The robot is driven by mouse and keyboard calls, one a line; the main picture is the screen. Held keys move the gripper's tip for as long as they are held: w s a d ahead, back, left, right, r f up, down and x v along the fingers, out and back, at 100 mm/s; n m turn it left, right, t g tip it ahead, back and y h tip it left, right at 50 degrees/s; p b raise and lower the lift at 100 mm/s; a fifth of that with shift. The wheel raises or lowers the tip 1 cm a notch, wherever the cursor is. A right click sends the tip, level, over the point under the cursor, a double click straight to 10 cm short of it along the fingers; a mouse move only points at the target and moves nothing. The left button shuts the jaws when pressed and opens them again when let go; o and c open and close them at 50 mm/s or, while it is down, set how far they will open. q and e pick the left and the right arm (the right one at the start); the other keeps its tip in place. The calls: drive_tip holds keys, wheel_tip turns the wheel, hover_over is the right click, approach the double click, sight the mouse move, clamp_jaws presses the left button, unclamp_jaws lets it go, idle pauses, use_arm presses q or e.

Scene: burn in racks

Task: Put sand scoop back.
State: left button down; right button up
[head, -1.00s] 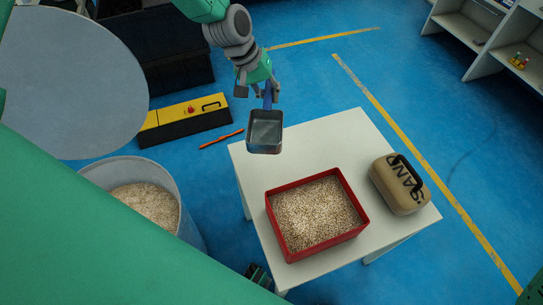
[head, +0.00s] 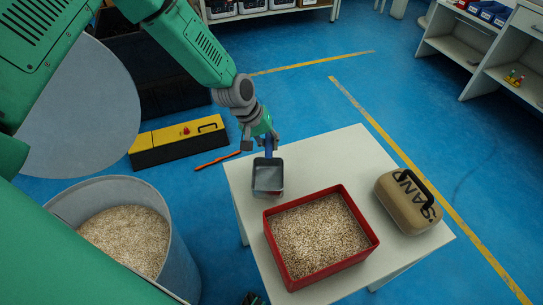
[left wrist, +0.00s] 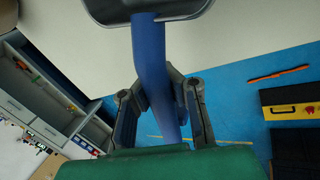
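The sand scoop has a grey metal pan (head: 268,176) and a blue handle, which shows large in the left wrist view (left wrist: 152,62). My left gripper (head: 264,140) is shut on the blue handle, with one finger on each side of it in the wrist view. The pan is over the back left corner area of the white table (head: 325,160); I cannot tell whether it touches the top. The pan looks empty. A red tray (head: 374,236) full of sand stands on the table in front of the scoop.
A tan case marked SAND (head: 408,203) stands on the table's right side. A grey bin (head: 183,265) of sand stands on the floor at left. A yellow and black box (head: 180,137) and an orange bar (head: 217,160) lie behind. Shelves (head: 480,45) stand back right.

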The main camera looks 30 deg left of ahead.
use_arm(q)
drive_tip(key=x, duration=0.3)
drive_tip(key=shift+s+f+b, duration=0.35)
drive_tip(key=shift+f, duration=0.05)
drive_tip(key=shift+a, duration=0.2)
drive_tip(key=c, duration=2.2)
unclamp_jaws()
drive_tip(key=shift+a+f, duration=0.1)
drive_tip(key=shift+a, duration=0.05)
drive_tip(key=o, duration=0.5)
use_arm(e)
drive_tip(key=shift+d+f, duration=0.25)
drive_tip(key=shift+f, duration=0.2)
use_arm(q)
drive_tip(key=shift+d, duration=0.25)
use_arm(e)
drive_tip(key=shift+d, duration=0.1)
